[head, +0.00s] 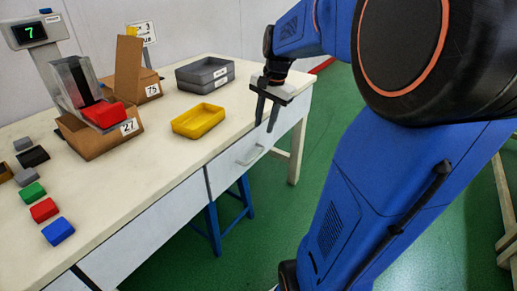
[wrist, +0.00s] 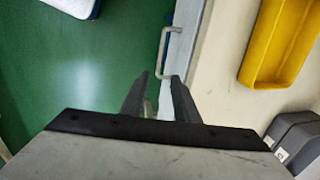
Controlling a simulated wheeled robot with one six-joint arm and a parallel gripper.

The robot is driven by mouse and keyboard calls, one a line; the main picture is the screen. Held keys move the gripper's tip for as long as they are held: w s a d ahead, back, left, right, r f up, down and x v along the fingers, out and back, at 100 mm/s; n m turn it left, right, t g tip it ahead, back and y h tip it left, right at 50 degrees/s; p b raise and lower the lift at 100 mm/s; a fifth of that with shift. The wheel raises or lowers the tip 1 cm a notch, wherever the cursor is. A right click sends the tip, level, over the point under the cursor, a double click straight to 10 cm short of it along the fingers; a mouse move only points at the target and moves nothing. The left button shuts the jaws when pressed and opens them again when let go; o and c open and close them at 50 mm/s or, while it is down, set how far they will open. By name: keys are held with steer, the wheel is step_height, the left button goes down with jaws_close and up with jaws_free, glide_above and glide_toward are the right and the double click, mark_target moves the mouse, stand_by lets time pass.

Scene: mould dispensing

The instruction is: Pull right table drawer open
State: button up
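The right table drawer (head: 240,154) has a white front and is closed in the table's side, with a pale bar handle (head: 251,154). My gripper (head: 266,115) points down by the table's front edge, above the drawer and to the right of the handle in the head view. In the wrist view the fingers (wrist: 160,85) are apart with nothing between them. The handle (wrist: 168,52) shows there just beyond the fingertips, apart from them as far as I can tell. The drawer front also shows in the wrist view (wrist: 186,35) as a pale strip.
A yellow tray (head: 198,121) lies on the white table (head: 160,165) near its front edge. Stacked grey trays (head: 205,75) and cardboard boxes (head: 100,135) stand behind. Coloured blocks lie at left. A blue stool (head: 228,215) is under the table. Green floor is open in front.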

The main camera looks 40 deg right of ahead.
mark_target(259, 154)
steer(key=f, duration=0.4)
steer(key=w+f, duration=0.1)
steer(key=f, duration=0.2)
steer(key=w+f, duration=0.1)
steer(key=f, duration=0.3)
steer(key=shift+a+f, duration=0.3)
steer(key=shift+a, duration=0.05)
jaws_close()
